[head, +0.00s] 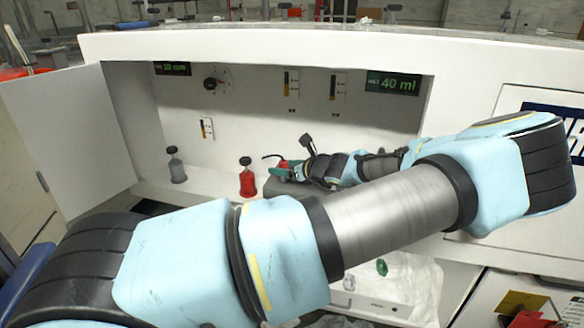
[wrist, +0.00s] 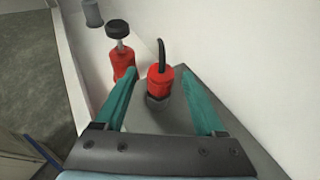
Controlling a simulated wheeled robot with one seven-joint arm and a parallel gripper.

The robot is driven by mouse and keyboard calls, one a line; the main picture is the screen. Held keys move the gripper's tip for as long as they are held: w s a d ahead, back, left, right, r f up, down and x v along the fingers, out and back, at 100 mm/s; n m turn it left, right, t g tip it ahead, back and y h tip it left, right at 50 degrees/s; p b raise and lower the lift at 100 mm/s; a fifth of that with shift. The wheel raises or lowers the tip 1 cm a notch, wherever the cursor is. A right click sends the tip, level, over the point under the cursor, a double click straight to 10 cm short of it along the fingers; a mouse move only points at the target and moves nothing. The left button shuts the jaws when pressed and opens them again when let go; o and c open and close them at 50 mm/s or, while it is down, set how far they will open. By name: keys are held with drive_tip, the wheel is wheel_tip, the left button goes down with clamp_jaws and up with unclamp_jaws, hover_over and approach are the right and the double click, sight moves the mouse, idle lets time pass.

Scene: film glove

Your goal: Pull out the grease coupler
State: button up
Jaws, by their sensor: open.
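The grease coupler (wrist: 160,82) appears to be the red piece with a curved black hose on top. In the wrist view it stands upright in a dark collar on a grey block (wrist: 200,80). My gripper (wrist: 160,73) is open, with one green finger on each side of the coupler and visible gaps to both. In the head view my gripper (head: 284,169) is at the grey block inside the white recess, and the coupler is small and partly hidden there by the gripper.
A red bottle with a black knob (wrist: 123,62) stands just left of the left finger; it also shows in the head view (head: 247,181). A grey bottle (head: 176,168) stands farther left. The recess's white back wall (head: 255,105) is close behind. An open door (head: 65,135) bounds the left.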

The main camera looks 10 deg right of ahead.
drive_tip(key=shift+w+a+f, duration=0.1)
drive_tip(key=shift+w+a, duration=0.05)
drive_tip(key=shift+w, duration=0.05)
clamp_jaws()
idle(0.6)
